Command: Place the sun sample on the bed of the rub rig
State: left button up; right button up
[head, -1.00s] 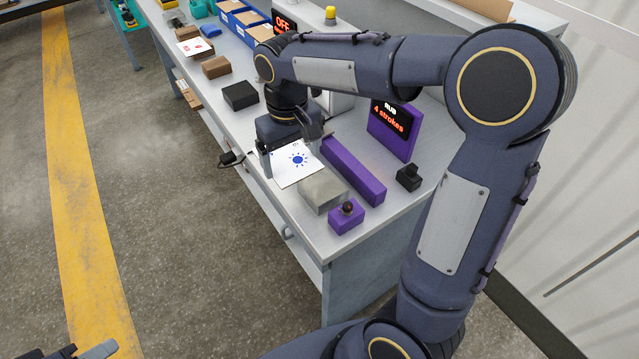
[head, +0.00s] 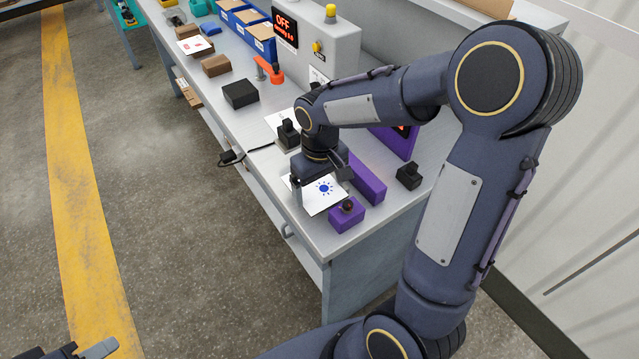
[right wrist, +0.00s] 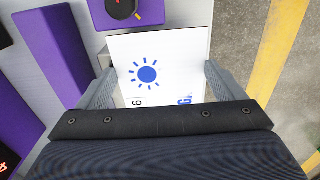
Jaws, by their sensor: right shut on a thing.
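The sun sample (head: 312,199), a white card with a blue sun, is held flat between the fingers of my right gripper (head: 321,180). It also shows in the right wrist view (right wrist: 158,65), a finger at each side. The card is over the place of the rub rig's grey bed and hides it; I cannot tell whether they touch. The rig's purple bar (head: 369,182) is right of the card, and its purple block with a dark knob (head: 346,217) is at the card's near end. My left gripper (head: 95,350) shows only partly at the bottom left.
A black block (head: 240,94), a brown block (head: 215,65) and an orange tool (head: 271,72) lie farther along the bench. A grey box with an OFF display (head: 330,45) stands behind. A small black object (head: 409,175) is right of the rig.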

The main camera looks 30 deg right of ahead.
aim_at(320, 193)
jog(key=shift+f, duration=0.1)
jog(key=o, duration=0.7)
notch_tip(320, 193, up, 12)
jog(key=s+a+m+t+y, duration=0.1)
jog(key=s+t, duration=0.1)
jog(key=s, duration=0.3)
jog(key=s+a+f+t+y, duration=0.1)
jog(key=s, duration=0.5)
jog(key=s+a+f+m+t+y, duration=0.1)
jog(key=s+a+t, duration=0.1)
jog(key=s, duration=0.4)
jog(key=shift+a+f+m+t+y, duration=0.1)
jog(key=shift+f+m+t+y, duration=0.05)
jog(key=shift+m+t+y, duration=0.2)
